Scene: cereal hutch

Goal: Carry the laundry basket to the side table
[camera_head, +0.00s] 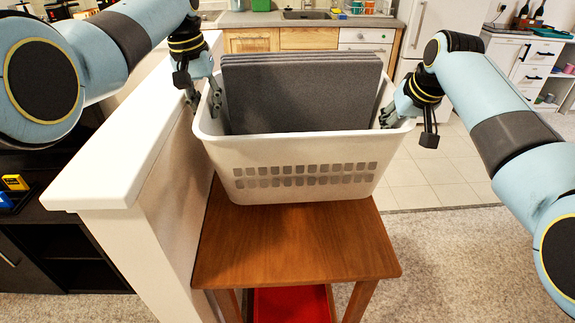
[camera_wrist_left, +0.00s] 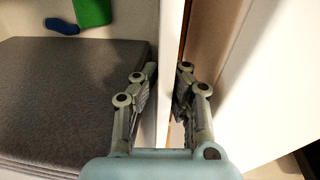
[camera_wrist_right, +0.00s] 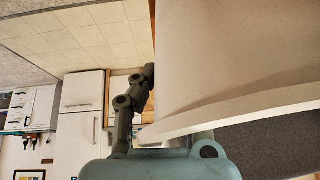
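The white laundry basket (camera_head: 290,184) with slotted sides stands upright on or just over the far part of the brown wooden side table (camera_head: 295,245); I cannot see clearly whether its whole base touches. A stack of folded grey cloth (camera_head: 300,95) stands inside it. My left gripper (camera_head: 203,95) has its fingers either side of the basket's left wall, closed on it, also seen in the left wrist view (camera_wrist_left: 165,80). My right gripper (camera_head: 390,112) is at the right wall; in the right wrist view one finger lies against the wall and the other is hidden behind it.
A white half wall (camera_head: 110,185) runs close along the left of the table. A red item (camera_head: 290,303) lies under the tabletop. A green item (camera_wrist_left: 92,12) and a blue item (camera_wrist_left: 62,26) lie by the grey cloth. The tabletop's front is clear.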

